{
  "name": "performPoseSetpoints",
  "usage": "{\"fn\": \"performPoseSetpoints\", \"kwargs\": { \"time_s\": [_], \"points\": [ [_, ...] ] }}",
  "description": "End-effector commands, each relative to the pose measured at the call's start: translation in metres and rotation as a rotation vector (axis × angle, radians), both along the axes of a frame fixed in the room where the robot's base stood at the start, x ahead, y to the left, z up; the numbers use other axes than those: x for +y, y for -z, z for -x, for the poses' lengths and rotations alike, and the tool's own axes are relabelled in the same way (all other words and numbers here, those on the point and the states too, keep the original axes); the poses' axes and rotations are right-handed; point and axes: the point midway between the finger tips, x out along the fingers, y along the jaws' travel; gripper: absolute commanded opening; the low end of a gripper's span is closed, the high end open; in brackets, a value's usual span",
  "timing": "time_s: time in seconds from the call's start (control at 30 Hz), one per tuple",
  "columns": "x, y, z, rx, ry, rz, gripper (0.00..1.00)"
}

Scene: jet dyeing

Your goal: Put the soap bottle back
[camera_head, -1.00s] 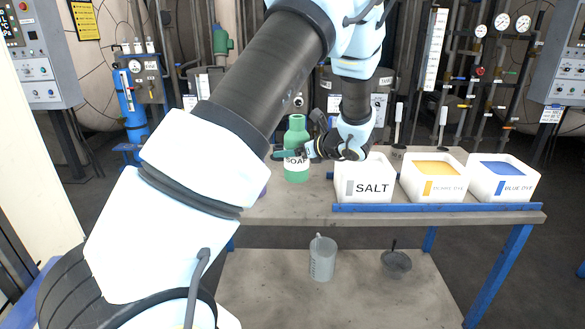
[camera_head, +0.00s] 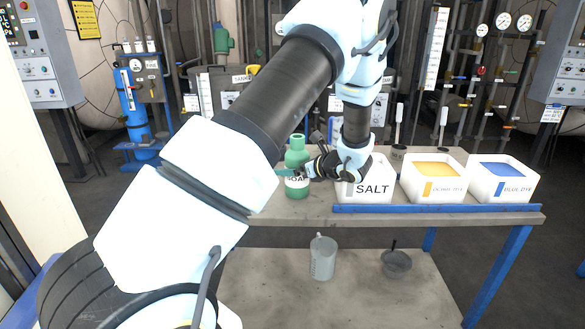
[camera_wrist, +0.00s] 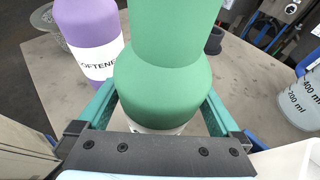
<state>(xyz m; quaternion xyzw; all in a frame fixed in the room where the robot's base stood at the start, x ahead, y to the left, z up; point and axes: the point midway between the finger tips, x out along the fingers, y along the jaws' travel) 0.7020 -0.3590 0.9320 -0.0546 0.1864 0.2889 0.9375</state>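The green soap bottle (camera_head: 297,160) is upright at the left part of the table, its label partly covered by my gripper (camera_head: 288,173). My gripper is shut on the bottle from the right. In the wrist view, the fingers (camera_wrist: 158,112) lie along both sides of the green bottle (camera_wrist: 163,85). The bottle's base is at or very near the tabletop; I cannot tell whether it touches.
A purple softener bottle (camera_wrist: 88,40) stands close by in the wrist view; my arm hides it in the head view. White tubs of salt (camera_head: 367,190), orange dye (camera_head: 433,183) and blue dye (camera_head: 502,183) line the table's right. A grey jug (camera_head: 322,262) stands on the lower shelf.

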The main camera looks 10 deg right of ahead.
Motion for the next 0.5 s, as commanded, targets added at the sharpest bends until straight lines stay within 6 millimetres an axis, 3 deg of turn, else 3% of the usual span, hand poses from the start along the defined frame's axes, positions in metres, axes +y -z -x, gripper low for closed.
{"fn": "performPoseSetpoints", "kwargs": {
  "time_s": [0.27, 0.5],
  "points": [
    [0.0, -0.006, 0.0, -0.001, 0.0, 0.001, 1.0],
    [-0.023, -0.016, 0.031, -0.001, 0.004, 0.003, 1.0]
  ]
}}
